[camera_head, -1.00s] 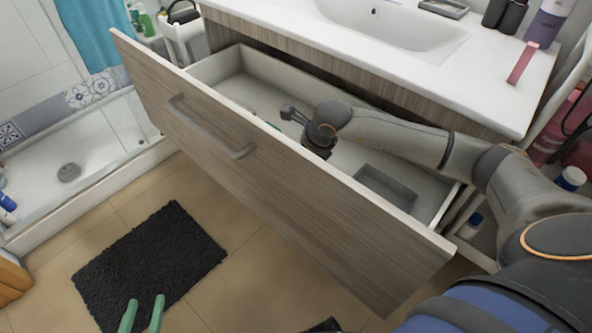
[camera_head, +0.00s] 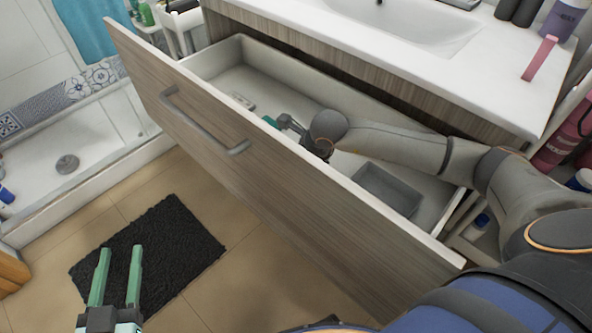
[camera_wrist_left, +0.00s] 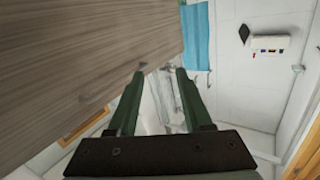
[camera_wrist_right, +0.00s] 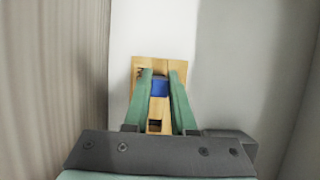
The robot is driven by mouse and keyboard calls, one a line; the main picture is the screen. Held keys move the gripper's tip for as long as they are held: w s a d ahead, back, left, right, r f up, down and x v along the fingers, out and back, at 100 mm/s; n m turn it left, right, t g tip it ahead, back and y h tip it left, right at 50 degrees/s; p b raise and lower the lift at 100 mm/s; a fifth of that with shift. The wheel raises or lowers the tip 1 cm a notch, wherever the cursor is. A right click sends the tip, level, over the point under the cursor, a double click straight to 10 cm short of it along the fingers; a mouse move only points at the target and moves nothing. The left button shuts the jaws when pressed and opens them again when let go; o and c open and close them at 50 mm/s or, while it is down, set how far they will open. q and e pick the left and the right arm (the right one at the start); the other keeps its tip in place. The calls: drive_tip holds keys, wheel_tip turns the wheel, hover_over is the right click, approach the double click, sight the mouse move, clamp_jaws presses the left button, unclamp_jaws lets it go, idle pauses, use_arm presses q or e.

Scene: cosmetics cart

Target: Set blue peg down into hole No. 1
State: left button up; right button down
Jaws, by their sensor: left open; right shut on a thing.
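The blue peg (camera_wrist_right: 159,88) is between the two green fingers of my right gripper (camera_wrist_right: 160,75) in the right wrist view. My right gripper is shut on it. The peg is over a light wooden board (camera_wrist_right: 177,67), which has a dark square hole (camera_wrist_right: 154,126) nearer the wrist. A dark mark at the board's far left is too small to read. I cannot tell whether the peg's lower end is inside a hole. In the head view my right gripper (camera_head: 278,122) is inside the open drawer. My left gripper (camera_head: 120,252) is open and empty, outside the drawer.
The open drawer (camera_head: 225,165) has a tall wooden front and a small grey tray (camera_head: 388,190) inside. A small pale item (camera_head: 242,101) lies in it. A white sink counter (camera_head: 490,75) is above. A black mat (camera_head: 180,245) lies on the floor.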

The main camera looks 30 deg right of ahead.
use_arm(q)
drive_tip(key=shift+r, duration=0.3)
drive_tip(key=shift+r, duration=0.1)
use_arm(e)
drive_tip(key=shift+f, duration=0.1)
drive_tip(key=c, duration=1)
unclamp_jaws()
drive_tip(key=shift+o, duration=1.3)
use_arm(q)
drive_tip(key=shift+w+r+t+h, duration=0.15)
drive_tip(key=shift+r+t+h, duration=0.2)
drive_tip(key=shift+r, duration=0.3)
